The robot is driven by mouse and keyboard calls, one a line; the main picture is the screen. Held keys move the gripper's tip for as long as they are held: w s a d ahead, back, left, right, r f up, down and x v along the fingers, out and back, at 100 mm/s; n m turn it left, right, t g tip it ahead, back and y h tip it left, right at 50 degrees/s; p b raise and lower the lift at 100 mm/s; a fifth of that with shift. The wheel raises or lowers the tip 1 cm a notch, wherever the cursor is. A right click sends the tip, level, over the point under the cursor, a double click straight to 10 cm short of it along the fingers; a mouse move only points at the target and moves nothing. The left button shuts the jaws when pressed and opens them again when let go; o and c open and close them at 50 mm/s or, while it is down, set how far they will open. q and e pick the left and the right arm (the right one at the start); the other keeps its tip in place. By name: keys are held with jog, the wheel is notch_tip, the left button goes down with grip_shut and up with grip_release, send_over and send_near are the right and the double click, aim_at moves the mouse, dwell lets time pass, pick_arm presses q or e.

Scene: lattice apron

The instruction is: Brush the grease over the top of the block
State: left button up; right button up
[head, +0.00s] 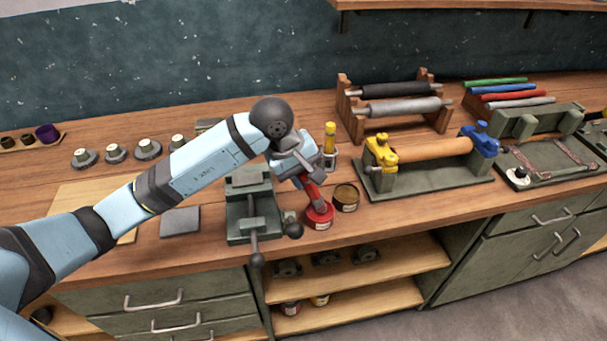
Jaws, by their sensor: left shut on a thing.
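My left gripper (306,175) reaches in over the bench and points down, shut on a red-handled tool (313,192), which looks like the brush. The tool's lower end is at a red tin (319,220); whether it is inside the tin or just above it I cannot tell. An open tin with brown content (346,198) stands right behind it to the right. A grey-green vise (252,211) stands just left of the tins. I cannot tell clearly which piece is the block. My right gripper is not in view.
A flat grey plate (180,222) lies left of the vise. A yellow bottle (329,138) stands behind the tins. A roller stand with yellow and blue clamps (425,186) is to the right. The front bench edge is close to the red tin.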

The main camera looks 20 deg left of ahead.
pick_arm(q)
jog(key=shift+f+b, duration=0.15)
jog(key=shift+b, duration=0.3)
dwell(1.2)
jog(key=shift+s, duration=0.1)
dwell(0.4)
jog(key=shift+r+p, duration=0.3)
jog(key=shift+r, duration=0.55)
jog(key=shift+r+p, duration=0.8)
jog(key=shift+r, duration=1.95)
